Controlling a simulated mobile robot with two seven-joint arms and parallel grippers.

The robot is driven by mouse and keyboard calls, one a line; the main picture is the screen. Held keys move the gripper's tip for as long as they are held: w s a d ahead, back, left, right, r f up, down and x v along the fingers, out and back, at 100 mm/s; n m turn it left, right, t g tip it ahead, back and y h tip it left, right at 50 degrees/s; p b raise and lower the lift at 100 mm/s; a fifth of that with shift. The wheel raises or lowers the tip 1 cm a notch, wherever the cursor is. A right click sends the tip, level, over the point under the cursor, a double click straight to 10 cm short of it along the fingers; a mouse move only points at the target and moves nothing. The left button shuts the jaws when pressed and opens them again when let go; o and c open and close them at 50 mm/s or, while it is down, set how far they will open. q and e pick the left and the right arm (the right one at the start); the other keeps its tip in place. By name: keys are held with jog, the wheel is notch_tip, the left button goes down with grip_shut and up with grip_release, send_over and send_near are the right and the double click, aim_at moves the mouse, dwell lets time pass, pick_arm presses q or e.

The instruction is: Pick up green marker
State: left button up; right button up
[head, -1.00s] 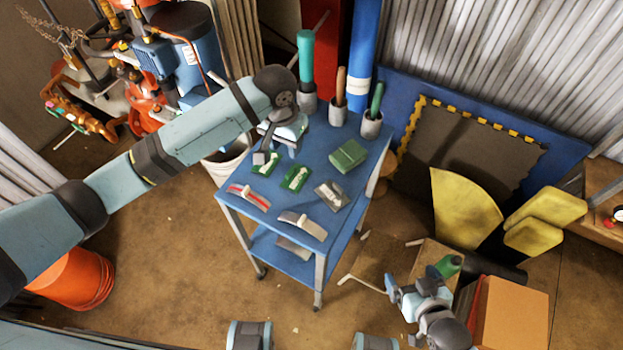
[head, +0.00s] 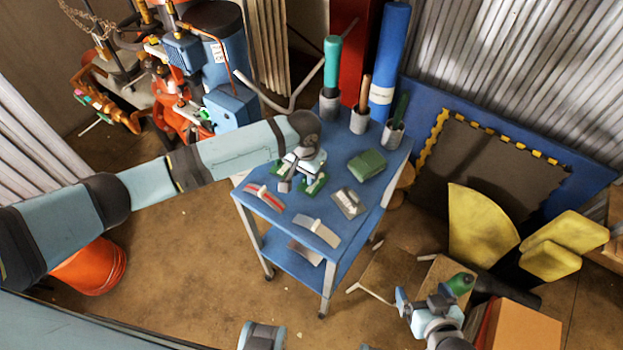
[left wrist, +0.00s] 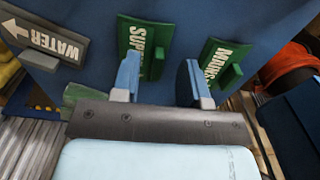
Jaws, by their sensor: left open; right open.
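Two flat green markers with white lettering lie on the blue cart top (head: 279,219). One green marker (head: 314,185) shows just right of my left gripper (head: 297,179), and the other (head: 277,166) is partly hidden behind it. In the left wrist view, the marker reading "SUPP" (left wrist: 136,38) lies behind the left finger, and the marker reading "MANUA" (left wrist: 217,58) lies near the right finger. Each has a raised green grip. My left gripper (left wrist: 160,78) is open and empty above them. My right gripper (head: 428,308) is open, low at the right, away from the cart.
A grey "WATER" marker (head: 348,203), a red-striped marker (head: 264,198), a pale marker (head: 317,233) and a green block (head: 367,164) share the cart top. Grey cups with upright cylinders (head: 332,65) stand along its back edge. An orange bucket (head: 92,268) is on the floor.

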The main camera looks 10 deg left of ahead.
pick_arm(q)
jog(key=shift+f, duration=0.9)
jog(key=shift+c, duration=0.4)
grip_shut()
jog(key=shift+r, duration=0.1)
